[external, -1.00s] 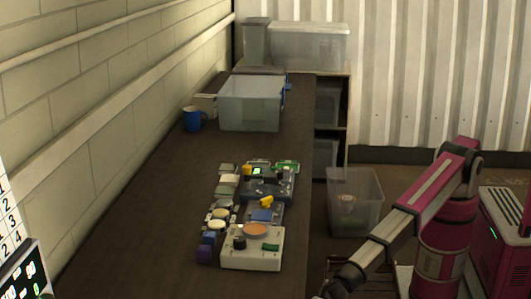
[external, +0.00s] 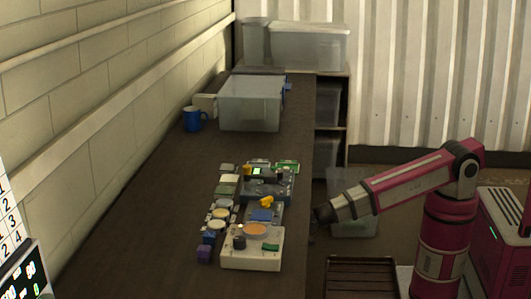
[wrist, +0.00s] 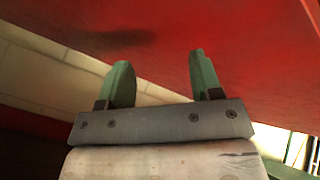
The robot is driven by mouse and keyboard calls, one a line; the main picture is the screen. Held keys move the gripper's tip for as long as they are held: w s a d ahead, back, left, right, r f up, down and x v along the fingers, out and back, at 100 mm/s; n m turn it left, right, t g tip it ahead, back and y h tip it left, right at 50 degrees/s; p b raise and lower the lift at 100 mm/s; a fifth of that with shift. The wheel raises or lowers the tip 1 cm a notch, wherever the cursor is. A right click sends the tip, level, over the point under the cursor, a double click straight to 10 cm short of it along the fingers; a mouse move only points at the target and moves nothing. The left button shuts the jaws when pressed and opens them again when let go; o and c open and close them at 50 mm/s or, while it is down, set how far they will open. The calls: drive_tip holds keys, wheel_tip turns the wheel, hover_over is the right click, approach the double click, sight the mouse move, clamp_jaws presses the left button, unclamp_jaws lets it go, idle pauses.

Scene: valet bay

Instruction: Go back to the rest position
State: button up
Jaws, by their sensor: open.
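My gripper (wrist: 160,82) shows in the wrist view with its two green fingers apart and nothing between them. Behind the fingers is a large red surface (wrist: 230,50) with a dark shadow on it. In the external view my arm reaches left from its base, and my gripper (external: 318,214) is at the right edge of the dark bench (external: 150,220), close to the devices on it. Its fingers are too small and dark to make out there.
Several devices and small blocks crowd the bench's near part, including a white box with an orange dial (external: 252,255). A clear bin (external: 250,105) and a blue mug (external: 193,120) stand farther back. Behind my arm is a clear floor bin (external: 355,222). A dark slatted crate (external: 360,278) stands below my arm.

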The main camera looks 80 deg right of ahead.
drive_tip(key=s+d+m+g, duration=0.1)
drive_tip(key=s+d, duration=0.1)
drive_tip(key=d, duration=0.1)
drive_tip(key=s+d+f+m+g, duration=0.1)
drive_tip(key=s+d+m, duration=0.1)
drive_tip(key=d, duration=0.2)
drive_tip(key=s+d+m+g, duration=0.1)
drive_tip(key=s+d, duration=0.2)
drive_tip(key=shift+d+f+m+g, duration=0.25)
drive_tip(key=shift+d+m+g, duration=0.05)
drive_tip(key=shift+d+m, duration=0.1)
drive_tip(key=s+d+m+g, duration=0.3)
drive_tip(key=s+d, duration=0.2)
drive_tip(key=s, duration=0.2)
drive_tip(key=shift+d+f+m+y, duration=0.15)
drive_tip(key=shift+d+m+y, duration=0.15)
drive_tip(key=shift+d, duration=0.05)
idle(0.4)
